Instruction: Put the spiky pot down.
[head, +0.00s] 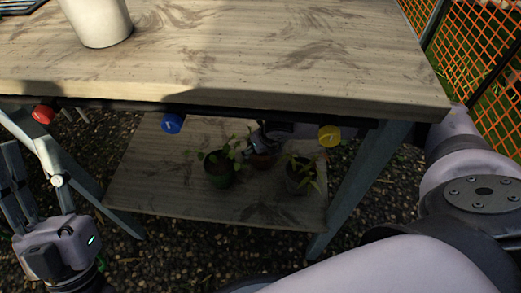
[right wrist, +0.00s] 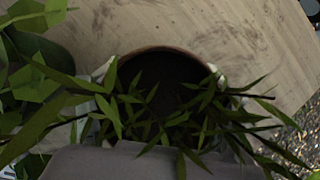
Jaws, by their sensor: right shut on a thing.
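The spiky pot is a terracotta-coloured pot with narrow pointed leaves. In the head view the pot (head: 262,161) is small and partly hidden, at the lower shelf between two other plants. In the right wrist view its round rim (right wrist: 160,50) shows dark soil, with the spiky leaves (right wrist: 165,125) in front. My right gripper (head: 262,140) is shut on the pot, with a pale fingertip on each side of the rim. The pot's base is hidden, so I cannot tell whether it touches the shelf. My left gripper (head: 14,185) is empty at the left edge, its fingers apart.
The shelf's left part is bare.

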